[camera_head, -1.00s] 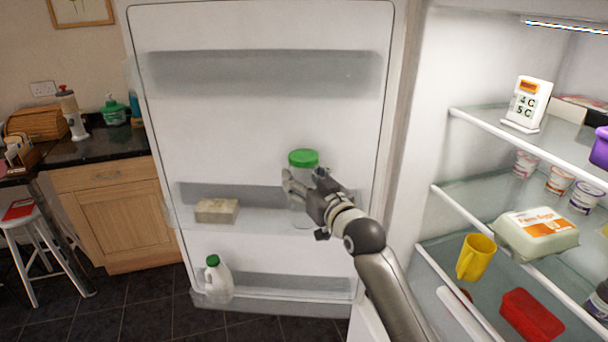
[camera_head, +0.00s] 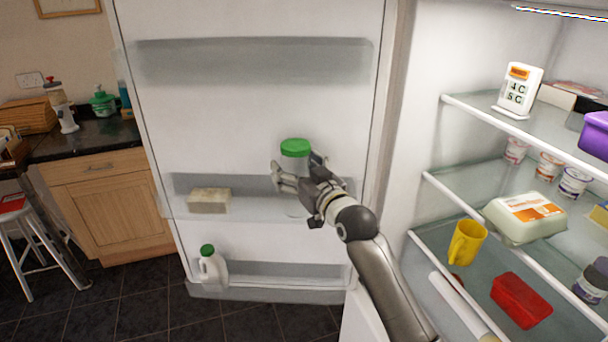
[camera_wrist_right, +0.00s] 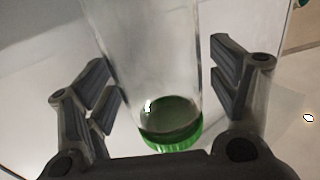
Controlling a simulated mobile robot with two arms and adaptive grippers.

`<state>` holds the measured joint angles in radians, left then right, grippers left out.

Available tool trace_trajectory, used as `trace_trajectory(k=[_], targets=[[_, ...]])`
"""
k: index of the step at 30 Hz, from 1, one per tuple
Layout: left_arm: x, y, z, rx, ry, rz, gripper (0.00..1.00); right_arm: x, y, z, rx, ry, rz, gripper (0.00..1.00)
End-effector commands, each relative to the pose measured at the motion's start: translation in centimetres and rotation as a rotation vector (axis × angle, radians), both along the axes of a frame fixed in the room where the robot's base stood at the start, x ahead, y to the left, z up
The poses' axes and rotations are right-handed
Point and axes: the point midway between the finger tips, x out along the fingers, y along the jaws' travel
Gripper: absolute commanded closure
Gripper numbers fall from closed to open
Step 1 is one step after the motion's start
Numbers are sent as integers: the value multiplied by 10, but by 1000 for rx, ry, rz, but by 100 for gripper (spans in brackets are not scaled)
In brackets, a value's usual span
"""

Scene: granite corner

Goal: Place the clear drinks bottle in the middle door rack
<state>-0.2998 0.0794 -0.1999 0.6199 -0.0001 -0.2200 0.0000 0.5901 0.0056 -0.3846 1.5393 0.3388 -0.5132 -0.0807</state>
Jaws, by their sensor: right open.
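The clear drinks bottle, with a green lid (camera_head: 295,147), stands upright in the middle door rack (camera_head: 258,204) of the open fridge door. Its lower part is partly hidden by my right gripper (camera_head: 296,178). In the right wrist view, the clear bottle (camera_wrist_right: 150,60) lies between the spread fingers of my right gripper (camera_wrist_right: 170,88), with gaps on both sides. The right gripper is open around the bottle. My left gripper is not in view.
A beige block (camera_head: 209,200) sits in the middle rack to the left. A milk bottle (camera_head: 211,266) stands in the bottom rack (camera_head: 290,270). The fridge shelves at right hold a yellow mug (camera_head: 467,243), an egg box (camera_head: 525,215) and a red container (camera_head: 521,299).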

Motion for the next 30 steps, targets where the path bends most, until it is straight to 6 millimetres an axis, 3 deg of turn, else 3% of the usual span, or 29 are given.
trace_trajectory(k=[8,21,30], targets=[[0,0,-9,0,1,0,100,-24,-13,-1,0,-2,0,19],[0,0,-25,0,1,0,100,-82,-44,-1,-1,-3,0,19],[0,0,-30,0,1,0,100,-104,-56,1,0,-1,0,19]])
